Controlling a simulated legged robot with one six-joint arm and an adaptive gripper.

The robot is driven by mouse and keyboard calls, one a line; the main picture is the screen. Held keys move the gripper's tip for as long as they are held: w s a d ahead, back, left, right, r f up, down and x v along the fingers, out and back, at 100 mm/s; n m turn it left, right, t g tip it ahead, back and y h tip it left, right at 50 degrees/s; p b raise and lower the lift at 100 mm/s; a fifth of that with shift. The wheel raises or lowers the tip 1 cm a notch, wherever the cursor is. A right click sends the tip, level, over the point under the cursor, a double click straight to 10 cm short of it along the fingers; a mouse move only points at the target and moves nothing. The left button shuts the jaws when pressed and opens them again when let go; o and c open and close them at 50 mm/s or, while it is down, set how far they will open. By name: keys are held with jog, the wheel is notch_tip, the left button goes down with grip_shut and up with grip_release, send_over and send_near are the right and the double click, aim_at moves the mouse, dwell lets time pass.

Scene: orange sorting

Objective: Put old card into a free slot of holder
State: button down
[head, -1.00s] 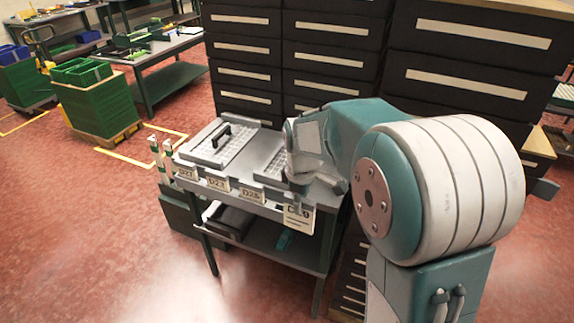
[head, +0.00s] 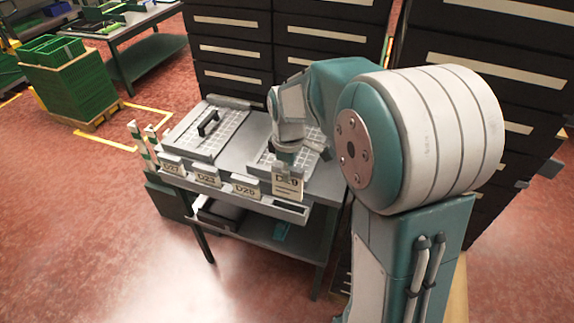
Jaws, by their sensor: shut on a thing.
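My gripper (head: 284,160) is shut on a pale card (head: 287,188) with a large code ending in 9 and smaller lines under it. The card hangs roughly upright from the fingers, over the right part of the holder (head: 222,196) on the table's front edge. Three cards stand in the holder to the left: D27 (head: 171,164), D23 (head: 206,176) and one that looks like D26 (head: 245,188). A dark opening shows at the holder's right end, below and right of the held card. I cannot tell whether the card's lower edge touches the holder.
The table (head: 235,150) carries a left tray (head: 186,135) with a black handle and a right tray (head: 268,160) behind my gripper. Dark drawer cabinets (head: 235,60) stand close behind. White-and-green posts (head: 140,140) stand at the left. Red floor in front is free.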

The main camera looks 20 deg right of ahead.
aim_at(288, 196)
jog(key=shift+f, duration=4.2)
jog(key=c, duration=0.5)
grip_release()
notch_tip(288, 196, up, 12)
jog(key=shift+w+f, duration=0.1)
